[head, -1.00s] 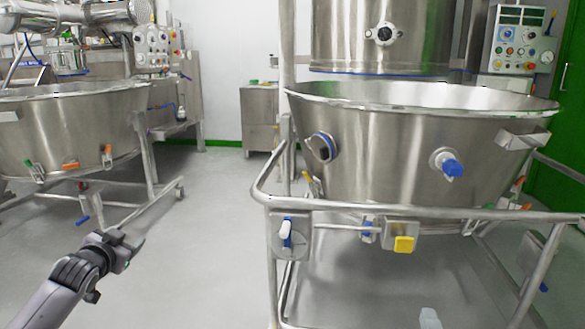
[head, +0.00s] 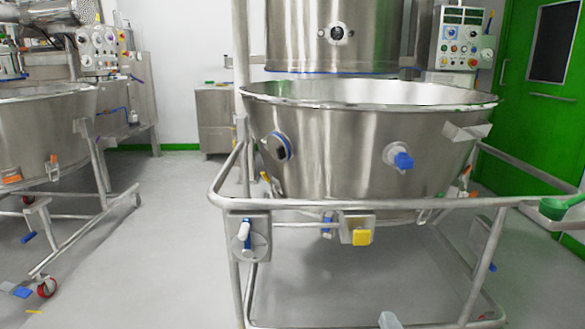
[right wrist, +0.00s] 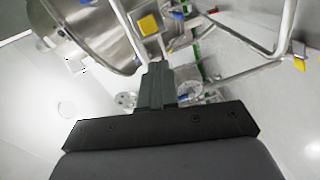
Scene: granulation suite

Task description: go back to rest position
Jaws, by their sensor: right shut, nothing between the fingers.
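My right gripper (right wrist: 156,72) shows in the right wrist view. Its dark fingers are together, with nothing between them. Beyond the fingertips, that view shows metal frame tubes and part of a steel bowl; I cannot tell how far off they are. I do not make out the right gripper in the head view. My left gripper and arm are outside the head view.
A large steel bowl (head: 340,150) in a tubular frame (head: 400,203) stands ahead. Another bowl (head: 45,125) on a wheeled frame stands at left. A green scoop-like thing (head: 553,208) is at the right rail. Grey floor (head: 150,265) is free between the frames.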

